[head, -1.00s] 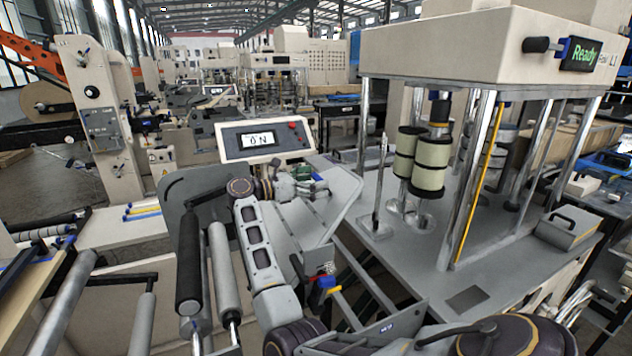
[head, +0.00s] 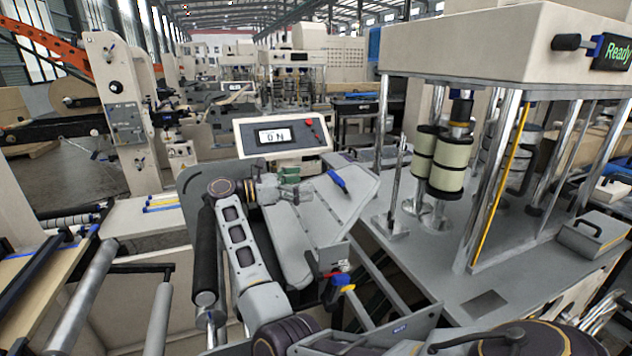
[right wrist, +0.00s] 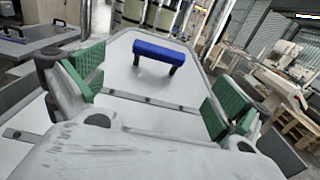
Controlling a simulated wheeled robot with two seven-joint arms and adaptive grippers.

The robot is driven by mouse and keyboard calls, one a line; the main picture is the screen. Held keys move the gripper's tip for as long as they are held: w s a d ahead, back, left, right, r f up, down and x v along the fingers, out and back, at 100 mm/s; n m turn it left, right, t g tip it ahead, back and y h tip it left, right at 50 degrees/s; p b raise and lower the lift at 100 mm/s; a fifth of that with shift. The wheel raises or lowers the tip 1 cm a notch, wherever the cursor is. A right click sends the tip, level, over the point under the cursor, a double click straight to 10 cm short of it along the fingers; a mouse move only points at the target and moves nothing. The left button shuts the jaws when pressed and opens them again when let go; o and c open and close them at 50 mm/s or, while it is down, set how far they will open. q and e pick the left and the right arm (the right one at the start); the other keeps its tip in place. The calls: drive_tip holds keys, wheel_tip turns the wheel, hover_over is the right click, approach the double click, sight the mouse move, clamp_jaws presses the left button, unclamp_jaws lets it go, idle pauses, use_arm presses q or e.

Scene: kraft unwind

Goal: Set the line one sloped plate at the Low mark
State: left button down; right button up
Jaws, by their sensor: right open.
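The sloped plate (head: 318,228) is a light grey tilted panel in the middle of the head view. A blue handle (head: 339,180) stands on its upper part; it also shows in the right wrist view (right wrist: 158,52). My right gripper (head: 290,184) is above the plate, left of the blue handle and apart from it. Its green-padded fingers (right wrist: 156,88) are spread and empty in the right wrist view, with the handle ahead beyond the tips. I cannot make out a Low mark. My left gripper is not in view.
A display panel (head: 283,136) reading like "ON" stands behind the plate. A machine with steel posts and a "Ready" screen (head: 612,52) stands on the right. A red, blue and yellow fitting (head: 340,280) sits below the plate.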

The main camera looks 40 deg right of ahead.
drive_tip(key=shift+v, duration=1.35)
